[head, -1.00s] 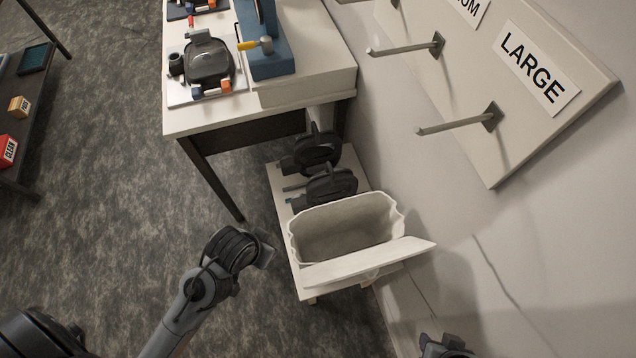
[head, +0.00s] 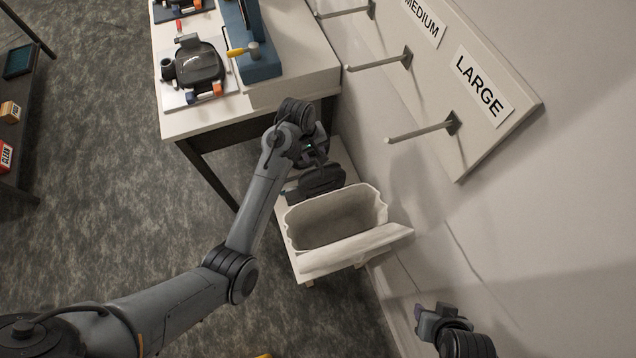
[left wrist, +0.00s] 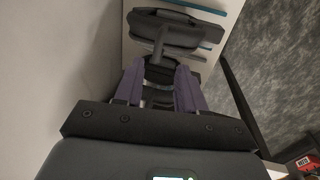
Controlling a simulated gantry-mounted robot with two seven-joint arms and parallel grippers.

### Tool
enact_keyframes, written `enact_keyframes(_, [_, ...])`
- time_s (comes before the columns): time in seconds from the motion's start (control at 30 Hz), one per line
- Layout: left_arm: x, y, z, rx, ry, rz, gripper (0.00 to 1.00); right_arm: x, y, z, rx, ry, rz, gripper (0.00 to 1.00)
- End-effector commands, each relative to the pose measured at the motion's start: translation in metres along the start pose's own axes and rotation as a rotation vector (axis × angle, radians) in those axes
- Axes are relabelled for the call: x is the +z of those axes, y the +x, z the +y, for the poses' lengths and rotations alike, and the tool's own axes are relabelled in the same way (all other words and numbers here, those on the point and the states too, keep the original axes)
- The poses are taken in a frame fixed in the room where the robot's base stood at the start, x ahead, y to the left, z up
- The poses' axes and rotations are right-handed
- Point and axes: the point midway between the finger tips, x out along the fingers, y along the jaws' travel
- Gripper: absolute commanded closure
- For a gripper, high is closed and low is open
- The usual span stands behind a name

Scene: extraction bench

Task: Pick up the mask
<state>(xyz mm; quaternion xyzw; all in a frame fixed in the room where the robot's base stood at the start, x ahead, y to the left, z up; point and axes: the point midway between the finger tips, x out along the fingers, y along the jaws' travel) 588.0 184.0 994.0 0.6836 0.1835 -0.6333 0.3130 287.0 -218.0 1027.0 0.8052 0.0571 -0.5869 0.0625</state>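Two dark masks lie on a low white stand (head: 340,155). The nearer mask (head: 318,181) is beside the white bin and shows at the top of the left wrist view (left wrist: 175,32). The farther mask is mostly hidden by my left gripper (head: 314,158) in the head view. In the left wrist view, the purple fingertips of that gripper (left wrist: 160,88) stand apart, with dark parts of the farther mask (left wrist: 160,72) between them. Whether they touch it is unclear. My right gripper (head: 424,314) is low at the right, away from the masks; its opening is unclear.
An open white bin (head: 335,222) stands at the stand's near end. A white table (head: 185,123) holds another mask (head: 197,66) and a blue fixture (head: 255,62). Wall pegs (head: 420,133) stick out by a LARGE sign (head: 482,88). A dark shelf (head: 22,165) is at far left.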

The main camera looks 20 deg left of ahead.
Motion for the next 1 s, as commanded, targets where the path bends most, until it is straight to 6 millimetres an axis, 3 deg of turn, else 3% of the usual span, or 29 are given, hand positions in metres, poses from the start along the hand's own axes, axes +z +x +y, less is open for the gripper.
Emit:
enact_keyframes(0.3, [0.0, 0.041, 0.001, -0.002, -0.003, -0.003, 0.6, 0.001, 0.003, 0.001, 0.003, -0.004, 0.0, 0.57])
enact_keyframes(0.57, [-0.001, 0.055, 0.001, -0.002, -0.002, -0.002, 0.6, 0.001, 0.004, 0.001, 0.003, -0.004, 0.001, 0.57])
enact_keyframes(0.83, [-0.003, 0.089, 0.003, -0.002, -0.002, -0.003, 0.6, 0.002, 0.007, 0.0, 0.0, 0.0, 0.003, 0.57])
enact_keyframes(1.0, [-0.003, 0.1, 0.003, 0.0, -0.002, -0.001, 0.6, 0.002, 0.008, -0.001, -0.003, 0.003, 0.003, 0.57])
